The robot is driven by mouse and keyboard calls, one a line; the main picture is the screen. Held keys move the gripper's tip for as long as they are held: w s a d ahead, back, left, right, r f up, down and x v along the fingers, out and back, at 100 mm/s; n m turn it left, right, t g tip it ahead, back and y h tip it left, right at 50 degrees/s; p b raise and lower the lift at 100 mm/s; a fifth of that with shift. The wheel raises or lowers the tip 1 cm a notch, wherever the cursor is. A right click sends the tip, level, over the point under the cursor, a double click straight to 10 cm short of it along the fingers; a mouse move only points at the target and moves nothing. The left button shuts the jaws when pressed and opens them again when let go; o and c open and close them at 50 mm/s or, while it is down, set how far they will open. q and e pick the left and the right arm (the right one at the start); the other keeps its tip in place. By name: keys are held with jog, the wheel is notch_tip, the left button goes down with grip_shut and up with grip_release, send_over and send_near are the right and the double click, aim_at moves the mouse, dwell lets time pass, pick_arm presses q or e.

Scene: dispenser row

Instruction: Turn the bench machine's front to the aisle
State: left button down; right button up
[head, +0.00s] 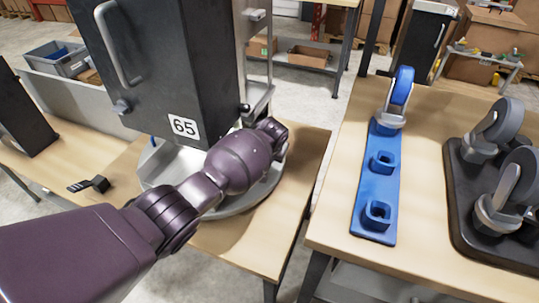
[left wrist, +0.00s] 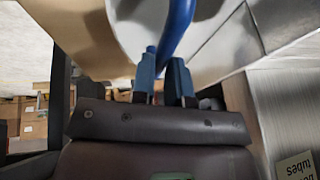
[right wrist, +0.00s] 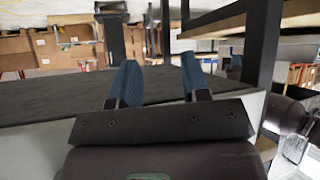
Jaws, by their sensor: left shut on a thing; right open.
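In the left wrist view my left gripper (left wrist: 163,80) is shut on a blue bar (left wrist: 180,25) beside the pale round surface. My right gripper (right wrist: 158,80) is open and empty in the right wrist view.
A second bench (head: 325,215) at right holds a blue rack (head: 370,190) with one caster and a dark tray (head: 465,225) with grey casters. A small black part (head: 90,184) lies on the left bench. A gap separates the benches. A dark slab (right wrist: 60,108) lies beyond my right gripper.

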pick_arm(q)
jog(key=shift+w+r, duration=0.15)
jog(key=shift+r, duration=0.05)
pick_arm(e)
jog(key=shift+s+f, duration=0.1)
pick_arm(q)
jog(key=c, duration=1.1)
grip_release()
jog(key=shift+w+d+f, duration=0.1)
jog(key=shift+d+f, duration=0.05)
jog(key=shift+f, duration=0.05)
jog(key=shift+c, duration=0.2)
pick_arm(e)
jog(key=shift+s+d+f, duration=0.1)
jog(key=shift+s+f, duration=0.15)
jog(key=shift+f, duration=0.05)
